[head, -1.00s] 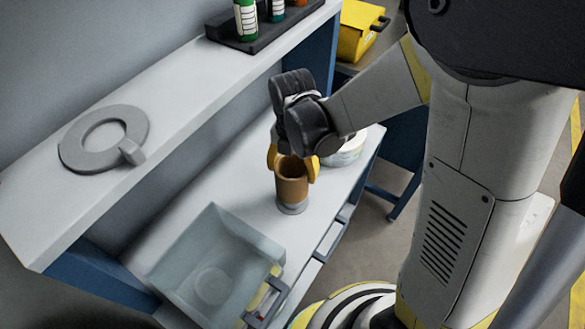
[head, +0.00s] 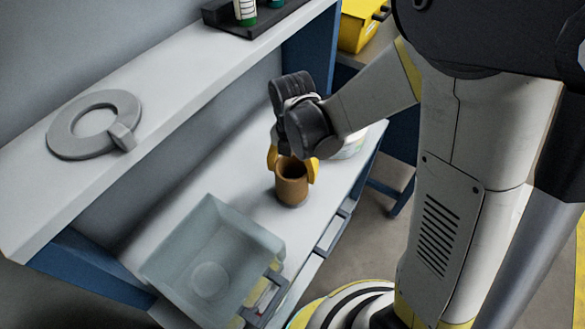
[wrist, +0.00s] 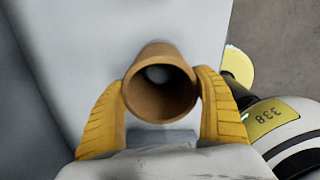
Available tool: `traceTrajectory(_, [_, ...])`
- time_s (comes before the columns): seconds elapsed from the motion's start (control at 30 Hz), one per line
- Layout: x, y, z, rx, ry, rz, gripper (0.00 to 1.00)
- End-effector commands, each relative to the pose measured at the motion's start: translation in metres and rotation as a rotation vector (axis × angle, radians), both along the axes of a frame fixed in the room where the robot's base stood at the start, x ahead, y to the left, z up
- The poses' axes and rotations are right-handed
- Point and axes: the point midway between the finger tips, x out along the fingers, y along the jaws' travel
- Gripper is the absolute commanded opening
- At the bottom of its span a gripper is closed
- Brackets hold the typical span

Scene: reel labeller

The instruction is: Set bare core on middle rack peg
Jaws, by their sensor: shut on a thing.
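The bare core, an open brown tube (head: 291,187), is upright over the lower white worktop. My gripper (head: 292,165) is shut on it, with a yellow finger on each side. The wrist view shows the core (wrist: 160,100) between both fingers, looking down into its mouth. A pale round spot shows inside the core; I cannot tell whether it is a peg top or the surface below. A thin grey rim (head: 296,205) shows at the core's foot; whether they touch is unclear. No middle rack peg can be made out clearly.
A translucent bin (head: 160,270) stands left of the core. A white round tub (head: 352,147) is partly hidden behind my gripper. The upper shelf (head: 200,90) bears a grey ring (head: 65,140) and a black rack (head: 232,20) with bottle-like items. A yellow case (head: 358,22) is at the back.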

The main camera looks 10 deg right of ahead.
Motion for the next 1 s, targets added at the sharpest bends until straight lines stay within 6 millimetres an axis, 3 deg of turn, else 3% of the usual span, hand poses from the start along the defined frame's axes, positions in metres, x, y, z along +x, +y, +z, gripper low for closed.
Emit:
traceTrajectory(0.47, [0.000,0.000,-0.008,0.000,0.000,0.000,0.47])
traceTrajectory(0.5, [0.000,0.000,-0.008,0.000,0.000,0.000,0.91])
traceTrajectory(0.53, [0.000,0.000,-0.008,0.000,0.000,0.000,1.00])
traceTrajectory(0.83, [0.000,0.000,-0.005,0.000,0.000,0.000,1.00])
traceTrajectory(1.0, [-0.001,0.000,0.019,0.000,0.000,0.000,1.00])
